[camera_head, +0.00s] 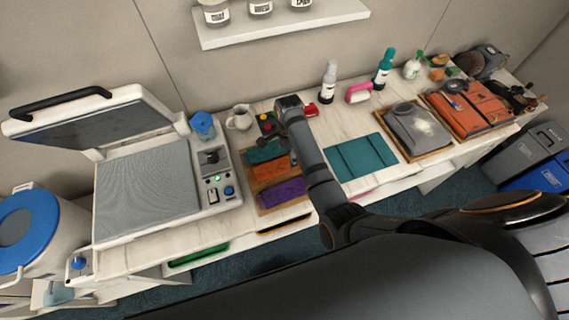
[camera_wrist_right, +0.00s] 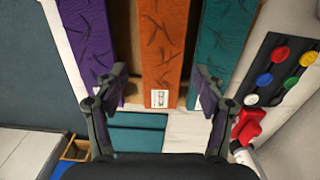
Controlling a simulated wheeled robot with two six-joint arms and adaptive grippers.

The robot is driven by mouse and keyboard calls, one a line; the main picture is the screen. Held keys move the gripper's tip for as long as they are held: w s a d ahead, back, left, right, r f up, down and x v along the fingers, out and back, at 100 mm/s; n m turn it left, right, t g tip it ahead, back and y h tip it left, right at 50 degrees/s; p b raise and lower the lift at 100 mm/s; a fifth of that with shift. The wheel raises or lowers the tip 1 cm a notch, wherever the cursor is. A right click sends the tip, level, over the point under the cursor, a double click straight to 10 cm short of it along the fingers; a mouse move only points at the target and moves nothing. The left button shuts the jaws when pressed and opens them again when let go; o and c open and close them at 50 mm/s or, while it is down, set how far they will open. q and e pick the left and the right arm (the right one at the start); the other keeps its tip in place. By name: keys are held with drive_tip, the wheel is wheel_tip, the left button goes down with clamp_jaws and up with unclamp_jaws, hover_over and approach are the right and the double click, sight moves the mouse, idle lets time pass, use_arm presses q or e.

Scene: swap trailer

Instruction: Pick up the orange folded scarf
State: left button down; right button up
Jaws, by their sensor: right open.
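The orange folded scarf (camera_head: 267,171) lies between a teal scarf (camera_head: 262,153) and a purple scarf (camera_head: 282,193) on a wooden tray (camera_head: 250,184). In the right wrist view the orange scarf (camera_wrist_right: 165,45) runs up the middle with a white tag at its near end. My right gripper (camera_wrist_right: 160,78) is open and empty, its fingers on either side of the orange scarf's line. One finger overlaps the purple scarf (camera_wrist_right: 88,35), the other the teal scarf (camera_wrist_right: 212,45). I cannot tell the height above them. In the head view my right arm partly hides the tray's right side. My left gripper is not in view.
A heat press (camera_head: 150,185) with a raised lid stands left of the tray. A teal folded cloth (camera_head: 361,156) lies to the right. A panel with coloured buttons (camera_wrist_right: 282,70) and a red object (camera_wrist_right: 247,127) are close to the gripper. Bottles stand along the wall.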

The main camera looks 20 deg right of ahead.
sight(287, 163)
drive_tip(key=shift+w+f, duration=0.15)
drive_tip(key=shift+f, duration=0.1)
wheel_tip(287, 163, down, 2)
drive_tip(key=shift+a+f+p, duration=0.15)
drive_tip(key=shift+p, duration=0.75)
wheel_tip(287, 163, down, 2)
drive_tip(key=shift+f, duration=0.15)
drive_tip(key=c, duration=0.9)
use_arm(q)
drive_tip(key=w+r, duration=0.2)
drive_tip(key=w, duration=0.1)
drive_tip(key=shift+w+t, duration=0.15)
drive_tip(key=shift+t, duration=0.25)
